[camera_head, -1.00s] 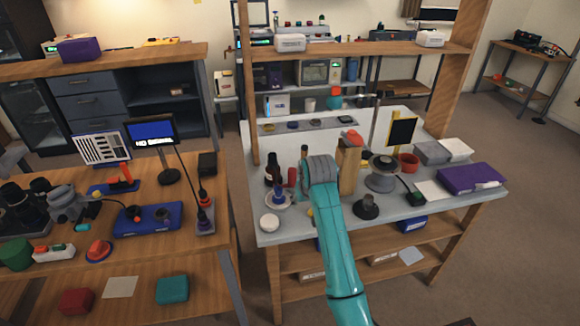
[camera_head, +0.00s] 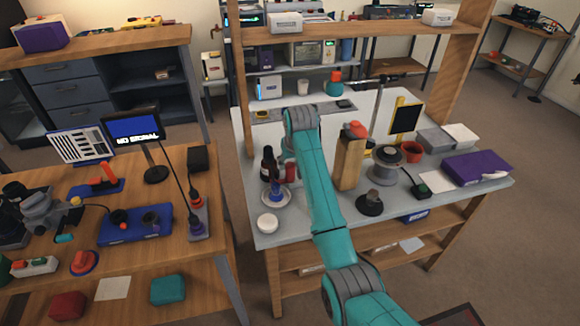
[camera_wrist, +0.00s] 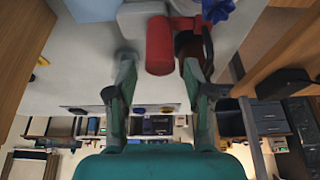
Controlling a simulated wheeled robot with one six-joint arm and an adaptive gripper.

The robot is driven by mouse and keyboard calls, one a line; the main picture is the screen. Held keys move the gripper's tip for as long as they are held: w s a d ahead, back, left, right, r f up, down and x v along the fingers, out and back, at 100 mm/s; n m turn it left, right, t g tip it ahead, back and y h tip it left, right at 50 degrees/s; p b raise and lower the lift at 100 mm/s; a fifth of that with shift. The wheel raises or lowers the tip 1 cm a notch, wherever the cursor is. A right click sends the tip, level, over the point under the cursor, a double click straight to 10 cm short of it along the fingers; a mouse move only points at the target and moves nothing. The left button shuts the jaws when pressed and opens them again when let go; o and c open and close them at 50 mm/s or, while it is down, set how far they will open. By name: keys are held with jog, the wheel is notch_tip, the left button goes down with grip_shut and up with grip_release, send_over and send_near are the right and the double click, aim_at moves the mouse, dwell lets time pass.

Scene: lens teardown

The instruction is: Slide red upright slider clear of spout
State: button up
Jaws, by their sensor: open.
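The red upright slider (camera_wrist: 159,46) shows in the wrist view as a red cylinder between my open fingers, near their tips. My gripper (camera_wrist: 158,68) is open, and I see no grip on it. In the head view the red slider (camera_head: 290,173) stands on the grey-white bench beside a dark bottle (camera_head: 268,163). A dark rounded part (camera_wrist: 187,46) sits right beside the slider in the wrist view, close to the right finger. I cannot make out the spout for certain. In the head view my arm hides most of my gripper.
A blue piece on a white saucer (camera_head: 265,196) stands close in front of the slider. A white round lid (camera_head: 267,223) lies near the bench's front left.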

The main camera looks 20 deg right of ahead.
aim_at(291, 165)
jog(key=shift+x, duration=1.75)
grip_shut()
